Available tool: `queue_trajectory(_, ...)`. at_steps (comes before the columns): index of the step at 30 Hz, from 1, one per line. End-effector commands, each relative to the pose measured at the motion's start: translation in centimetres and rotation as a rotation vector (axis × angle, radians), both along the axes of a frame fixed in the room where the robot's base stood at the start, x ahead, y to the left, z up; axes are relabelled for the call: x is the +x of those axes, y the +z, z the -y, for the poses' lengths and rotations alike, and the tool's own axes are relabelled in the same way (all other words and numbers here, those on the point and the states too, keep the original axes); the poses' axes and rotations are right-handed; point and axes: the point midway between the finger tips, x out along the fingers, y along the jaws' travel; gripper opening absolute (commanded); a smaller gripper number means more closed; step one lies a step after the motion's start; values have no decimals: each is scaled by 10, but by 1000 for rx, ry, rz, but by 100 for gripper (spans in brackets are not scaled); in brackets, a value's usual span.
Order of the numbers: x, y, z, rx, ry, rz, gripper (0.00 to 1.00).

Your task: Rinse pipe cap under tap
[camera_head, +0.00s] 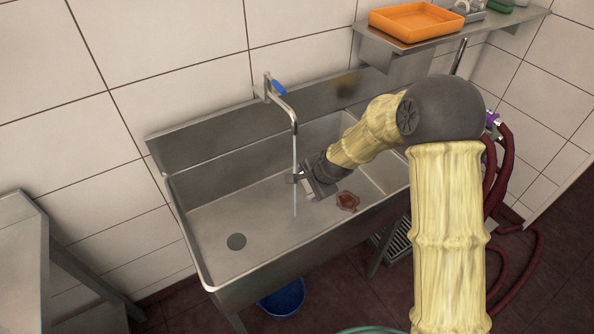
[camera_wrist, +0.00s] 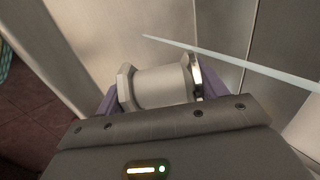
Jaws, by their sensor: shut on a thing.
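My gripper (camera_head: 299,178) is inside the steel sink (camera_head: 220,212), near the tap's stream. In the wrist view my gripper (camera_wrist: 155,95) is shut on the pipe cap (camera_wrist: 160,86), a pale grey cylinder with a hexagonal flange at its left end and a shiny metal ring at its right. The tap (camera_head: 284,100) has a blue lever and is running. A thin water stream (camera_head: 295,165) falls from it into the sink. In the wrist view the stream (camera_wrist: 235,63) passes just beyond the cap's right end; I cannot tell whether it touches the cap.
A reddish-brown object (camera_head: 348,201) lies on the sink floor right of my gripper. The drain (camera_head: 236,241) is at the sink's left. A shelf (camera_head: 450,36) with an orange tray (camera_head: 415,22) is at upper right. A blue bucket (camera_head: 284,299) stands below the sink.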

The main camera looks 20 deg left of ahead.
Motion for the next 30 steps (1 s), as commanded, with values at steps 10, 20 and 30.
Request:
queue_trajectory(10,-13,9,17,1,-1,1,42)
queue_trajectory(20,-21,13,24,0,0,2,42)
queue_trajectory(30,-21,13,24,-1,0,1,42)
